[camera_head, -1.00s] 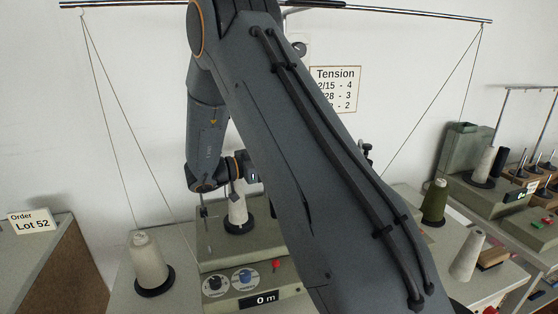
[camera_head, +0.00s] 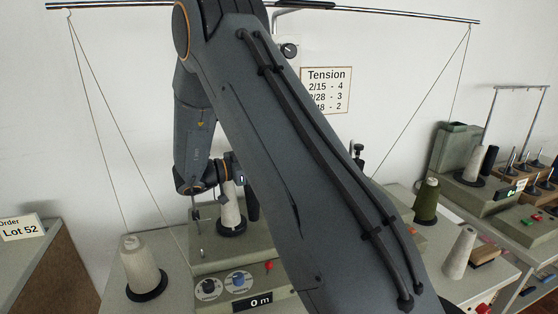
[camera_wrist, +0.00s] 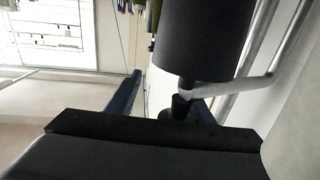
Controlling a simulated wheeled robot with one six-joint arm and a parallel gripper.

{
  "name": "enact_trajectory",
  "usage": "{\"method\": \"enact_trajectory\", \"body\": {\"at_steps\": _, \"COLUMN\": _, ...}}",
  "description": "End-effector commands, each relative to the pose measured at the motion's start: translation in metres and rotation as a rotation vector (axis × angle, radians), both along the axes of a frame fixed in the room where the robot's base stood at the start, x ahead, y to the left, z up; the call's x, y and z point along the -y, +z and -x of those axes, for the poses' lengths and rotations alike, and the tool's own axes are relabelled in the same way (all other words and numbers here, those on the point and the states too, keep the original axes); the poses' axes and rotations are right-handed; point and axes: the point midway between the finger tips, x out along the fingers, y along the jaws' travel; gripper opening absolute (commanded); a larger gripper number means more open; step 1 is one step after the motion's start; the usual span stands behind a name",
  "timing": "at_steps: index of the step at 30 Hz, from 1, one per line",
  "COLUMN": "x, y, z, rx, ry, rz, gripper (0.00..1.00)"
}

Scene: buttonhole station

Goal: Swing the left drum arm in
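The winding machine (camera_head: 215,256) with two dials and a "0 m" display stands low in the middle of the head view. In the wrist view a black drum (camera_wrist: 203,40) fills the upper right, with a bent bare-metal arm (camera_wrist: 262,80) beside and below it. A dark cylinder behind the pale cone on the machine may be this drum in the head view. My gripper (camera_head: 222,196) is beside the machine's pale cone. In the wrist view two dark blue fingers stand apart, with the drum's black stem (camera_wrist: 182,103) in front of the right one. Contact cannot be told.
A pale thread cone (camera_head: 142,266) stands left of the machine. A green cone (camera_head: 427,202) and a white cone (camera_head: 459,254) stand to the right. A long rail (camera_head: 400,15) with threads runs above. A Tension sign (camera_head: 327,90) hangs on the wall. My forearm hides the middle.

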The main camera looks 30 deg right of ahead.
Motion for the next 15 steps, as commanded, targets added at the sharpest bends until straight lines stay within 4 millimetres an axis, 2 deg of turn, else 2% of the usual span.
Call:
{"method": "enact_trajectory", "body": {"at_steps": 9, "x": -0.052, "y": -0.002, "z": -0.004, "rx": 0.0, "ry": 0.004, "rz": 0.0, "gripper": 0.43}}
{"method": "enact_trajectory", "body": {"at_steps": 15, "x": -0.071, "y": -0.001, "z": -0.005, "rx": -0.003, "ry": 0.002, "rz": 0.0, "gripper": 0.43}}
